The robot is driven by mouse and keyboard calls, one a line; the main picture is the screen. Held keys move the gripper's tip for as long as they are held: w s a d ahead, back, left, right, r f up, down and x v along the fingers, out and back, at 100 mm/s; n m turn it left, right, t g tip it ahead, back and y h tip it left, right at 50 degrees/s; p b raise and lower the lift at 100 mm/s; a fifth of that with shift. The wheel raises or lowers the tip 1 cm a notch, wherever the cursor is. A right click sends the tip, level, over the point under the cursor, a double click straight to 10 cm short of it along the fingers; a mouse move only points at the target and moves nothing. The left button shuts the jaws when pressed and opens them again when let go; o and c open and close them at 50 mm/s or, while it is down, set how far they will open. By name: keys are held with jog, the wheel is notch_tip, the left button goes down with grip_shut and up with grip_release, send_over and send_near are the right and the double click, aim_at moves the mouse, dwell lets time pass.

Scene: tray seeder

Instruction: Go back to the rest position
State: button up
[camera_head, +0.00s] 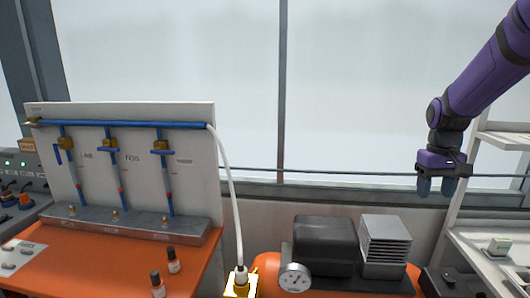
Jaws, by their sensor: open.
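My gripper (436,187) hangs at the upper right, at the end of my purple arm, with its fingers pointing down. It is open, and nothing shows between its fingers. It is in the air in front of the window and rail, to the left of the white shelf. It looks apart from everything around it.
A white panel (130,190) with blue pipes and brass valves stands on an orange bench (110,265) at the left. A compressor with a gauge (294,278) and finned block (385,245) sits low at centre right. A white shelf (500,138) stands at the right edge.

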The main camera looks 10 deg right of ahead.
jog(key=s+a+r+n+t, duration=0.1)
jog(key=s+a+r+t, duration=0.2)
jog(key=s+a+r, duration=0.2)
jog(key=s+a+r+t, duration=0.3)
jog(key=s+a+r, duration=0.2)
jog(key=s+a, duration=0.6)
jog(key=s, duration=0.4)
jog(key=shift+a+n, duration=0.4)
